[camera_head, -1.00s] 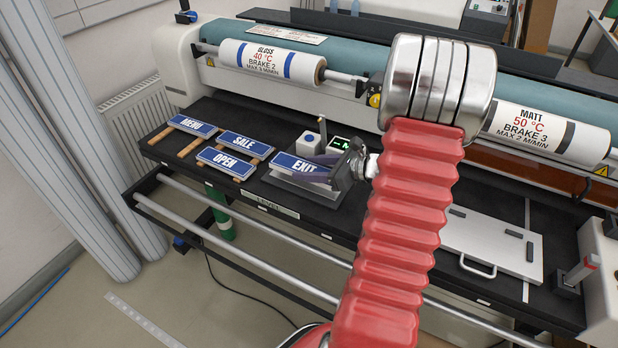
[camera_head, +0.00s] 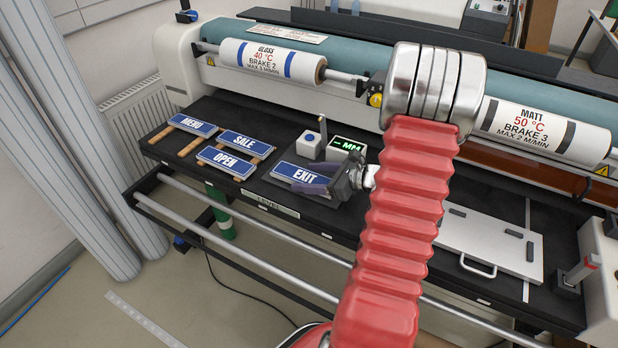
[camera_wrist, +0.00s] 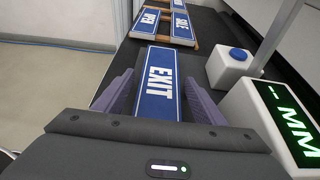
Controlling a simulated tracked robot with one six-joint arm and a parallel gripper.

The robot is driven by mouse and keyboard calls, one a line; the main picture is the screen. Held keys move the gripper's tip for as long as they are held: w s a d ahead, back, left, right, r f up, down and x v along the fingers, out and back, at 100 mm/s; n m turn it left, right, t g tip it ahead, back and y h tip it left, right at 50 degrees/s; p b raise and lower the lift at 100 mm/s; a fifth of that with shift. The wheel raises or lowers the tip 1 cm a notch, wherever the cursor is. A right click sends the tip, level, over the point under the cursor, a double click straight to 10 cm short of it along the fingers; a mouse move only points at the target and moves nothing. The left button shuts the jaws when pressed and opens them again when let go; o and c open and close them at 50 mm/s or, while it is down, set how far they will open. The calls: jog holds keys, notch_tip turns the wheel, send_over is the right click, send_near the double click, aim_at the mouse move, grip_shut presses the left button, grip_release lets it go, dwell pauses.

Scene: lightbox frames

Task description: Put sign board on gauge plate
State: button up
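The sign board, blue with white EXIT lettering (camera_head: 304,176), lies flat over the gauge plate (camera_head: 268,180), a grey metal plate whose left and front margins show. It also shows in the wrist view (camera_wrist: 158,85), running lengthwise away from me. My gripper (camera_head: 322,178) is at the right end of the sign, with one purple finger along each long edge. In the wrist view, narrow gaps show between the sign and the fingertips of my gripper (camera_wrist: 160,76), so it looks open around the sign. The sign's near end is hidden by the gripper body.
The MENU (camera_head: 193,125), SALE (camera_head: 243,141) and OPEN (camera_head: 225,160) signs rest on wooden strips at left. Behind the plate stand a white block with a blue button (camera_head: 310,141) and a green-lit display (camera_head: 347,145) reading "– MM", close to my gripper.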

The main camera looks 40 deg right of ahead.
jog(key=shift+o, duration=0.2)
jog(key=shift+r, duration=0.1)
jog(key=shift+s+d+r, duration=0.1)
jog(key=shift+s, duration=0.05)
jog(key=v, duration=1.1)
jog(key=shift+s+d+r, duration=0.1)
jog(key=shift+s+r, duration=0.05)
jog(key=shift+s, duration=0.15)
dwell(0.3)
